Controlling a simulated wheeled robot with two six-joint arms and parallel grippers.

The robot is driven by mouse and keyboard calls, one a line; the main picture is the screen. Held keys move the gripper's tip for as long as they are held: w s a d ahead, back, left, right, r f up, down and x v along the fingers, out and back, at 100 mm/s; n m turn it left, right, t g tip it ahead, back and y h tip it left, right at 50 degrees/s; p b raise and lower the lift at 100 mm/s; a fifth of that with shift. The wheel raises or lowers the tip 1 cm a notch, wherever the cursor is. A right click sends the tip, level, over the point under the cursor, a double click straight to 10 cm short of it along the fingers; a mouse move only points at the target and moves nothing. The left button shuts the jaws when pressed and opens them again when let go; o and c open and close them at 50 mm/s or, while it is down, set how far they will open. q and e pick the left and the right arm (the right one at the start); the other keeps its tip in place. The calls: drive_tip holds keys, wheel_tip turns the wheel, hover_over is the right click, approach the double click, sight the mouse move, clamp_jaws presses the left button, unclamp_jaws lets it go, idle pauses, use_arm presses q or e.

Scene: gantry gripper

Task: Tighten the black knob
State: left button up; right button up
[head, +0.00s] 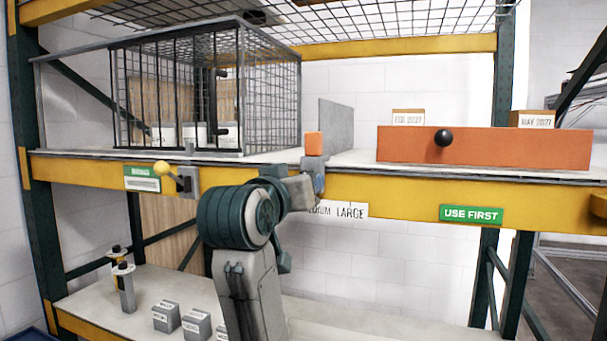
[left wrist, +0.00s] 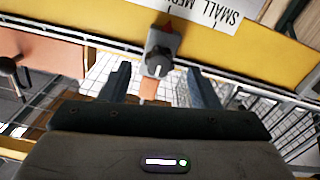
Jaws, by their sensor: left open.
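A black knob (left wrist: 157,62) with a pale pointer mark sits on a grey bracket (left wrist: 151,70) at the yellow shelf beam, in the left wrist view. An orange block (left wrist: 148,90) shows at the bracket; it also stands above the shelf edge in the head view (head: 313,145). My left gripper (left wrist: 159,70) is open, its two fingers to either side of the knob in the picture; contact cannot be told. In the head view my left gripper (head: 303,190) is at the beam and hides the knob. Another, round black knob (head: 443,137) is on an orange drawer (head: 490,147). My right gripper is not in view.
A wire cage (head: 268,85) stands on the shelf at left. A yellow-ball lever (head: 162,168) is on the yellow beam (head: 400,195). A grey upright plate (head: 337,122) stands behind the orange block. Small grey blocks (head: 196,325) lie on the lower shelf.

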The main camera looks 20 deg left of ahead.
use_arm(q)
drive_tip(key=shift+w+p, duration=0.35)
drive_tip(key=shift+w, duration=1.1)
drive_tip(key=shift+c, duration=0.5)
drive_tip(key=c, duration=0.9)
